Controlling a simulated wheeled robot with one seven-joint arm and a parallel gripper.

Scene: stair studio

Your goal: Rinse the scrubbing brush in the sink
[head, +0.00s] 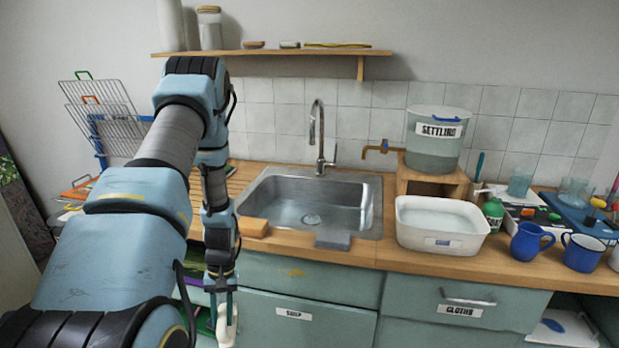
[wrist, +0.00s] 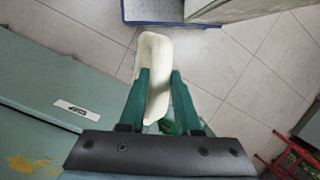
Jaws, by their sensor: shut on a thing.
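My gripper (head: 222,290) hangs in front of the cabinet, below the counter edge and to the left of the sink. Its green fingers (wrist: 160,76) are shut on a long cream-coloured thing, which I take to be the scrubbing brush (wrist: 154,52); its lower end shows in the head view (head: 228,330). No bristles can be made out. The steel sink (head: 270,200) is set in the wooden counter, with a drain in its floor. The curved tap (head: 318,130) stands behind it; I see no running water.
A tan block (head: 253,227) and a grey block (head: 333,241) lie at the sink's front edge. A white basin of water (head: 440,238), a settling tank (head: 436,150) and blue mugs (head: 530,242) stand to the right. A shelf (head: 290,53) hangs above.

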